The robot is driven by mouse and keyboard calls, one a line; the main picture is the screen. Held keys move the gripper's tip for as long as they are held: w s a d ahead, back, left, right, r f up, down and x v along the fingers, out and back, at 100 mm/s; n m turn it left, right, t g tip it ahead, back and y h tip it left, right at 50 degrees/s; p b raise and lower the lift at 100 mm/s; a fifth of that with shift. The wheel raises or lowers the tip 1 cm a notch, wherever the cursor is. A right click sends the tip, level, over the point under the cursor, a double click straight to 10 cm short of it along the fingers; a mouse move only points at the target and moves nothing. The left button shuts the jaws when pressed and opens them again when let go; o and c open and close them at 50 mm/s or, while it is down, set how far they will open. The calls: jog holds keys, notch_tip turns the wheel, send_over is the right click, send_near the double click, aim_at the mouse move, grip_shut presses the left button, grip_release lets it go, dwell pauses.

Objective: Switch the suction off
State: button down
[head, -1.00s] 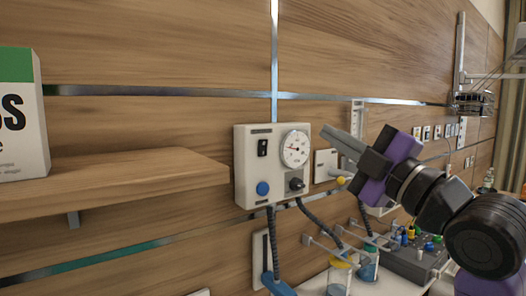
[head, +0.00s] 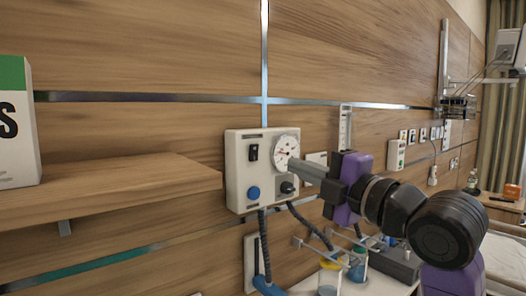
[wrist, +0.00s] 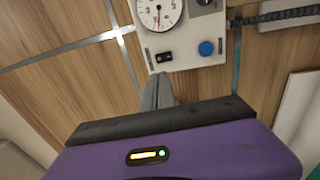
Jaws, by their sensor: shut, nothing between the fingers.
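The suction unit (head: 236,180) is a pale box on the wood-panelled wall. It carries a black rocker switch (head: 254,152) at upper left, a round dial gauge (head: 284,147) at upper right, a blue knob (head: 253,193) at lower left and a dark knob (head: 287,188) at lower right. My gripper (head: 293,165) is shut and empty; its tips overlap the gauge's lower edge in the head view. In the wrist view the box appears turned, with the switch (wrist: 164,57) just beyond my fingertips (wrist: 160,78); contact cannot be told. The switch's position is too small to read.
A wooden shelf (head: 110,190) with a white and green box (head: 15,130) juts out at left. Dark hoses (head: 262,235) hang below the unit. Jars (head: 330,277) stand lower right. A metal rail (head: 150,98) crosses the wall. Wall above the unit is clear.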

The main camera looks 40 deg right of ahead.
aim_at(255, 147)
jog(key=w+p, duration=0.1)
jog(key=w, duration=0.3)
jog(key=w+r, duration=0.1)
jog(key=w, duration=0.2)
jog(key=w+p, duration=0.1)
jog(key=w, duration=0.3)
jog(key=shift+w+r+p, duration=0.25)
jog(key=shift+w+p, duration=0.1)
jog(key=shift+w+r+b, duration=0.15)
jog(key=shift+w+b, duration=0.15)
jog(key=shift+b, duration=0.05)
jog(key=shift+s, duration=0.2)
